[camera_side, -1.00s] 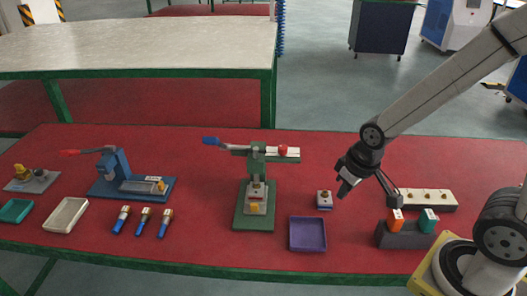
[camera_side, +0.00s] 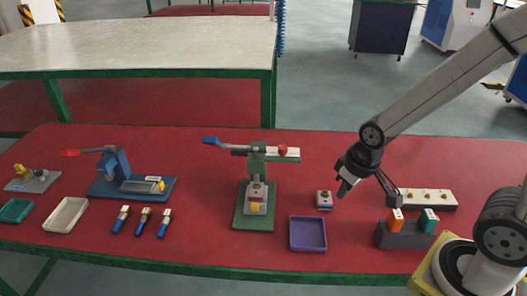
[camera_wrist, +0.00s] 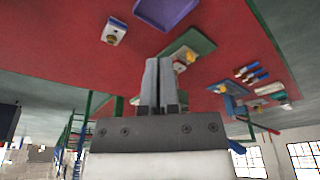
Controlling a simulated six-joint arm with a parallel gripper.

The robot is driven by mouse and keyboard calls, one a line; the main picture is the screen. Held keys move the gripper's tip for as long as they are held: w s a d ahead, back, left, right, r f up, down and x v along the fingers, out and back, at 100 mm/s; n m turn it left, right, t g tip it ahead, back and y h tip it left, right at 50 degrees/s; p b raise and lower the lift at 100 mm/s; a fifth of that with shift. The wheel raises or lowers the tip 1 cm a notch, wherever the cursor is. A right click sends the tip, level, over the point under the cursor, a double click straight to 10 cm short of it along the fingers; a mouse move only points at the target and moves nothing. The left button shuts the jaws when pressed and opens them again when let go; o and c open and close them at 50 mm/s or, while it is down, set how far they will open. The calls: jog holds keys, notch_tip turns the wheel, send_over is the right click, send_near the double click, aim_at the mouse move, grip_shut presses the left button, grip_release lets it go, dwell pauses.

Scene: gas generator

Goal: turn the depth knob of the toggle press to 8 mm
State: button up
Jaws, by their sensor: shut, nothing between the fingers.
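A green press (camera_side: 257,172), which I take to be the toggle press, stands mid-table in the side view. The knob's reading is too small to make out. The press's green base (camera_wrist: 200,40) shows in the wrist view, partly hidden behind my fingers. My gripper (camera_side: 342,190) is shut and empty, well right of the press and above the table; its fingers (camera_wrist: 158,62) are together in the wrist view.
A small block (camera_side: 324,200) and a purple tray (camera_side: 308,247) lie between press and gripper. A dark holder (camera_side: 402,241) with orange and green pieces and a pale strip (camera_side: 445,200) are at right. A blue red-handled device (camera_side: 118,172) stands left; red table is clear between them.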

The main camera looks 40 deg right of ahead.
jog(key=o, duration=0.7)
jog(key=shift+w+r, duration=0.1)
jog(key=shift+w, duration=0.1)
jog(key=shift+o, duration=1)
jog(key=shift+w+r, duration=0.1)
jog(key=shift+w, duration=0.25)
notch_tip(320, 180, up, 5)
jog(key=n+g, duration=0.2)
jog(key=n, duration=0.5)
send_over(283, 147)
jog(key=shift+s+a, duration=0.15)
jog(key=shift+s, duration=0.3)
jog(key=shift+w+d+g, duration=0.2)
jog(key=shift+w+g, duration=0.1)
jog(key=shift+w, duration=0.2)
jog(key=shift+f, duration=3.85)
grip_shut()
